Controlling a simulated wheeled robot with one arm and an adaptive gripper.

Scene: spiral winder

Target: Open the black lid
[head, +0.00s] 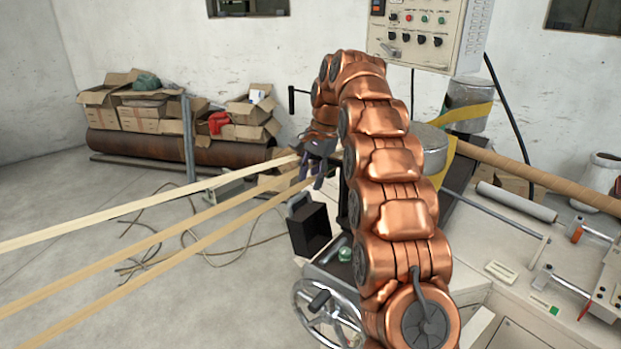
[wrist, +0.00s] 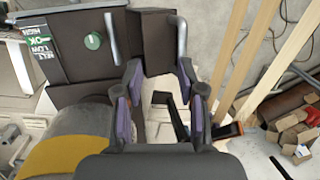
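A black box-like part (head: 310,228), which looks like the lid, is at the middle of the head view, on the near side of the machine. In the wrist view, a dark panel (wrist: 156,40) with a grey bar handle (wrist: 181,45) lies beyond the fingertips and looks like the same part. My gripper (head: 318,168) is above this part in the head view. In the wrist view, my gripper (wrist: 160,72) has its two purple-padded fingers spread, with nothing between them. I cannot tell whether a finger touches the panel. The lid's hinge is not clear.
A handwheel (head: 327,312) stands below. Long pale strips (head: 150,215) run in from the left. Cardboard boxes (head: 150,110) are at the back left.

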